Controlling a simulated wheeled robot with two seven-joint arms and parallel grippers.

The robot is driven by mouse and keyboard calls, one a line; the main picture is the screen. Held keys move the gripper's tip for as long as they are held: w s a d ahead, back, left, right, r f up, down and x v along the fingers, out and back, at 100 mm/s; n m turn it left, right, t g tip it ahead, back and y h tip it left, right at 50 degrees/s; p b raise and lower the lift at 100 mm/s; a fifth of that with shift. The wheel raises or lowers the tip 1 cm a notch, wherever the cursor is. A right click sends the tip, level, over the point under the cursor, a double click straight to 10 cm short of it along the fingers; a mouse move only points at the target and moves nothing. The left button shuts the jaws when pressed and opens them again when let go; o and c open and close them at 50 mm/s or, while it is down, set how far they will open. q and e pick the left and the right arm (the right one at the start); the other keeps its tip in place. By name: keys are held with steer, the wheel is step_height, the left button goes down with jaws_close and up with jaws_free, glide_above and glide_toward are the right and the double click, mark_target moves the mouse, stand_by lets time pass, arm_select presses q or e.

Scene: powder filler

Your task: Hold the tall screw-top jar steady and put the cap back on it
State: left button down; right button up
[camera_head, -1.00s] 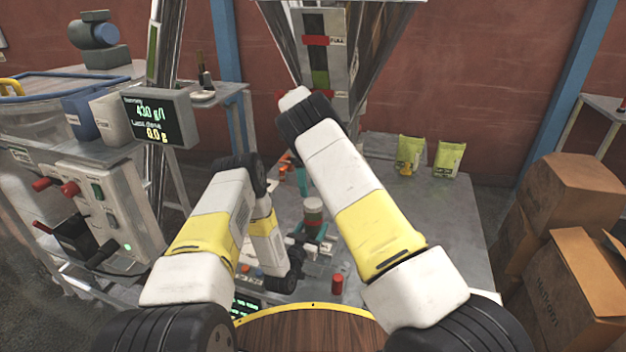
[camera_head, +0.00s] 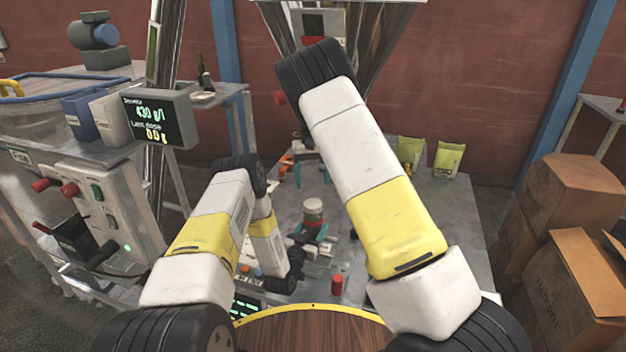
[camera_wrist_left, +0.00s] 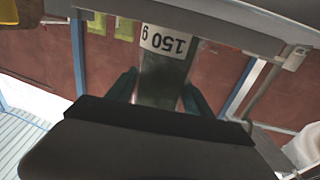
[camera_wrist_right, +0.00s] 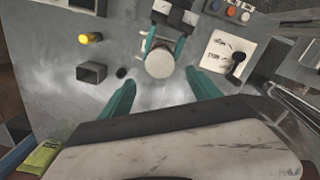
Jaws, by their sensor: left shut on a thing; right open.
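The jar (camera_head: 313,214) stands upright with a red, white and green side and a pale round top (camera_wrist_right: 159,63). I cannot tell whether that top is the cap or the open mouth. My left gripper (camera_head: 313,237) is shut on the jar from the near side. In the left wrist view its fingers (camera_wrist_left: 160,82) flank the dark green body with a "150 g" label. My right gripper (camera_head: 312,174) is open and empty, pointing down above and beyond the jar. In the right wrist view the jar top shows between and ahead of its fingertips (camera_wrist_right: 160,78).
A red cylinder (camera_head: 337,285) stands on the grey table at the near right. A small black piece (camera_wrist_right: 121,72) and an open dark box (camera_wrist_right: 91,73) are beside the jar. Green pouches (camera_head: 449,158) stand at the back right. A display box (camera_head: 158,118) is at left.

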mark_target(313, 203)
steer(key=n, duration=0.3)
steer(key=shift+s+r, duration=0.15)
steer(key=shift+s, duration=0.1)
steer(key=shift+f, duration=4.05)
steer(key=c, duration=1.5)
steer(key=shift+o, duration=0.2)
steer(key=m, duration=0.5)
steer(key=o, duration=1.6)
